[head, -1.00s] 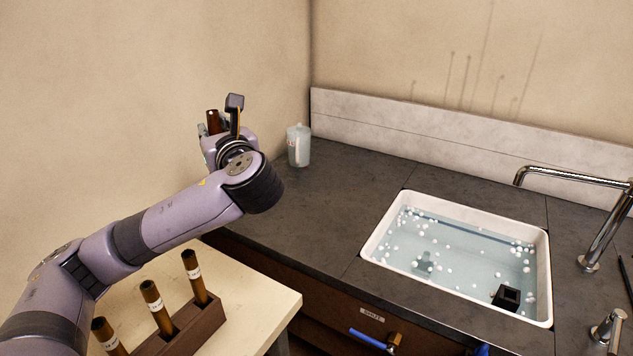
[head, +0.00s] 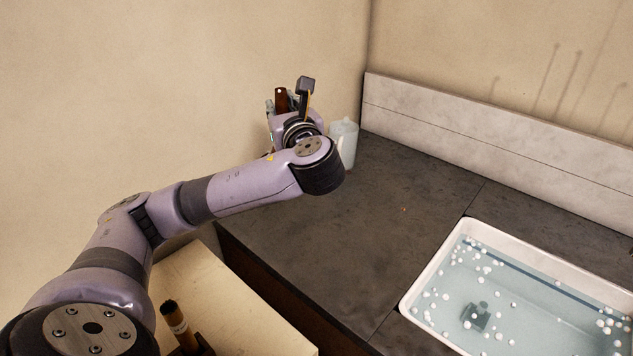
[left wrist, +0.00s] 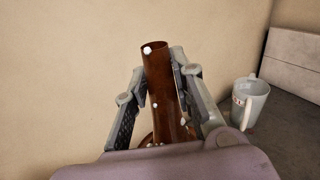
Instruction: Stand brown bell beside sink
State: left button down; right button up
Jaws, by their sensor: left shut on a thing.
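The brown bell (left wrist: 162,85) is a brown tube with a few white beads stuck to it; it widens low down, where my wrist hides most of it. My left gripper (left wrist: 158,100) is shut on it, one finger on each side. In the head view the top of the bell (head: 281,99) shows upright behind my left gripper (head: 290,105), over the back left of the dark counter. I cannot tell whether its base touches the counter. The sink (head: 437,270) is set in the counter at right, with water and white beads in it. My right gripper is out of view.
A whitish jug (head: 346,142) stands close to the right of my left gripper; it also shows in the left wrist view (left wrist: 251,100). The dark counter (head: 400,190) between jug and sink is clear. A pale table (head: 255,318) with a labelled brown tube (head: 178,322) is in front.

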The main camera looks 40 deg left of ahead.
pick_arm(q)
notch_tip(320, 180, down, 5)
jog(key=shift+f, duration=0.1)
notch_tip(320, 180, down, 7)
jog(key=shift+f, duration=0.2)
notch_tip(320, 180, down, 4)
jog(key=shift+f, duration=0.25)
jog(key=c, duration=1.7)
grip_release()
jog(key=o, duration=0.4)
jog(key=shift+c, duration=0.2)
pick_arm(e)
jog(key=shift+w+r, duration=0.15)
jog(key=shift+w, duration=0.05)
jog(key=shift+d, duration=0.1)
